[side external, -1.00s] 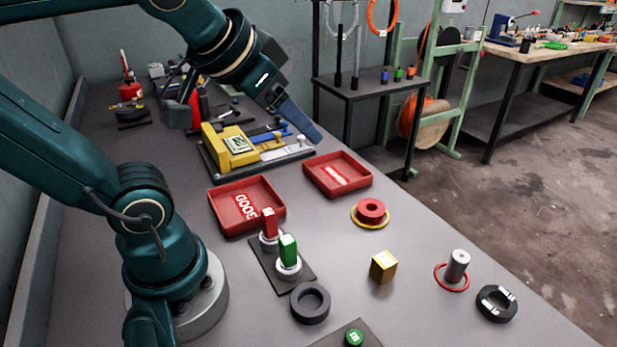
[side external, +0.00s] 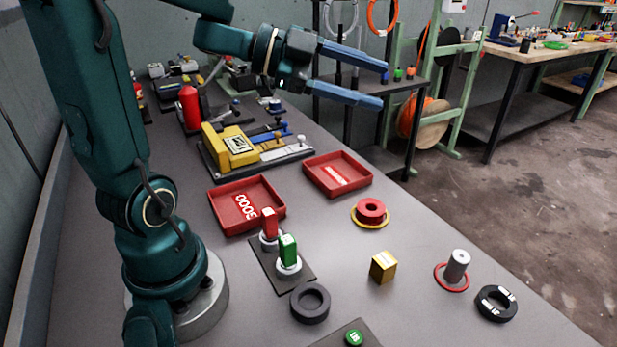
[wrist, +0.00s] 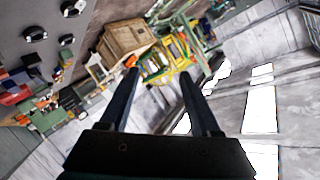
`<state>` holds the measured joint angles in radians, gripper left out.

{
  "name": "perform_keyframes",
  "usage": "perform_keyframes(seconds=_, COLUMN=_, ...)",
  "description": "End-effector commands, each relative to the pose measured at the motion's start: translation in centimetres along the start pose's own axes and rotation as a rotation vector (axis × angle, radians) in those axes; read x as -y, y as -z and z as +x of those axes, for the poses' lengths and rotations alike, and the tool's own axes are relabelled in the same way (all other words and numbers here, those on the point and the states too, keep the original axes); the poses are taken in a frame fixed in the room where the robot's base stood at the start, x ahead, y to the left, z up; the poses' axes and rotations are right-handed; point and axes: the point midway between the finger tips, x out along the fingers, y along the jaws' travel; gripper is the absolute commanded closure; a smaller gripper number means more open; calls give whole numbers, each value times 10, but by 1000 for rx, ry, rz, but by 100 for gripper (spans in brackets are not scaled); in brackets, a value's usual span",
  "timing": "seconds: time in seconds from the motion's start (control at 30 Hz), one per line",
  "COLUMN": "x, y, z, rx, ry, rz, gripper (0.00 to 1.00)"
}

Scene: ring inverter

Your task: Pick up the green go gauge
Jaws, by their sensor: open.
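The green go gauge (side external: 288,249) stands upright on a white round base on a dark plate (side external: 271,266) in the side external view. A red gauge (side external: 269,223) stands just behind it on the same plate. My gripper (side external: 385,86) is open and empty, high above the back of the bench, far from the green gauge. Its blue fingers point to the right. In the wrist view my gripper (wrist: 160,80) shows two spread fingers with nothing between them. I cannot make out the green gauge in the wrist view.
Two red trays (side external: 246,228) (side external: 338,187) lie behind the gauges. A dark ring (side external: 310,316) sits in front of them. A yellow cube (side external: 383,267), a grey cylinder (side external: 457,266) and a red spool (side external: 371,210) stand to the right. A yellow fixture (side external: 231,147) is at the back.

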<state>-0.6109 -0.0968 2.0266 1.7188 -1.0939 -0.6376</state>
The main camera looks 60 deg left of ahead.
Motion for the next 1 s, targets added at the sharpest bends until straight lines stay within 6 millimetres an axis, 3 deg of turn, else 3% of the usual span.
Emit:
perform_keyframes(seconds=0.1, x=-38, y=-8, z=-14, rx=-36, ry=-212, rz=-57, gripper=36)
perform_keyframes(seconds=0.2, x=-63, y=-12, z=-30, rx=-57, ry=-353, rz=-108, gripper=36)
perform_keyframes(seconds=0.4, x=-98, y=-13, z=-62, rx=-86, ry=-573, rz=-213, gripper=36)
perform_keyframes(seconds=0.63, x=-124, y=-9, z=-101, rx=-109, ry=-784, rz=-345, gripper=36)
perform_keyframes(seconds=1.0, x=-168, y=-63, z=-79, rx=-114, ry=-785, rz=-350, gripper=36)
